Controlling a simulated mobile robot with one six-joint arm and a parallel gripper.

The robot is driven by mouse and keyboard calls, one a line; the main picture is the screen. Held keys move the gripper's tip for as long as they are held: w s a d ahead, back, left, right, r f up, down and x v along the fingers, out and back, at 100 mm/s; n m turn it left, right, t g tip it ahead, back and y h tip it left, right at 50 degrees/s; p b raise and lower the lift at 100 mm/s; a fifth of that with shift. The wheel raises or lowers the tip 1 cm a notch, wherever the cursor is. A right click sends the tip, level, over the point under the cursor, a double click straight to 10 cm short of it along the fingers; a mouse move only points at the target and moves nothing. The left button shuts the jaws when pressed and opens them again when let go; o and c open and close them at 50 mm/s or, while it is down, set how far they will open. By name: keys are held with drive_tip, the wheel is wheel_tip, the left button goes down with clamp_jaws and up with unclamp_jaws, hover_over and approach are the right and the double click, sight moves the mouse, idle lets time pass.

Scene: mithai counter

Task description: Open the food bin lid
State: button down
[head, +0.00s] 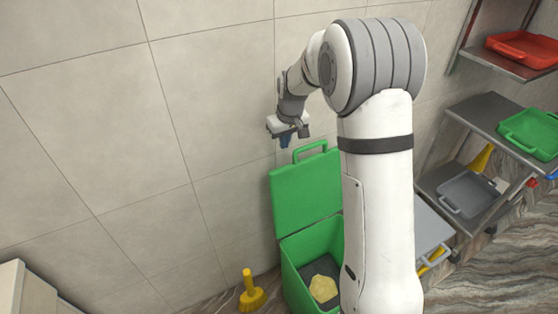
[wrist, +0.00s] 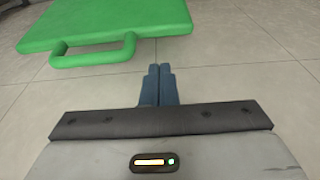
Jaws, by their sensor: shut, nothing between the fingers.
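The green food bin (head: 300,287) stands on the floor against the tiled wall, partly hidden by my arm. Its green lid (head: 306,195) is up, standing roughly upright at the back of the bin with its handle (head: 310,150) on top. The bin's inside shows, with a pale yellow item (head: 323,288) on a dark bottom. My gripper (head: 285,141) is above and slightly left of the lid's handle. In the wrist view its blue fingers (wrist: 158,84) are together and empty. The lid (wrist: 110,22) and its handle (wrist: 95,53) show ahead, apart from the fingers.
A yellow brush or scoop (head: 251,293) stands on the floor left of the bin. Metal shelves at right hold a red tray (head: 522,48), a green tray (head: 530,133) and a grey tray (head: 468,194). A pale box edge (head: 25,290) is at lower left. The wall left of my gripper is bare.

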wheel_tip(320, 180, down, 10)
drive_tip(key=w+p, duration=0.2)
drive_tip(key=shift+a+f, duration=0.2)
drive_tip(key=shift+a, duration=0.25)
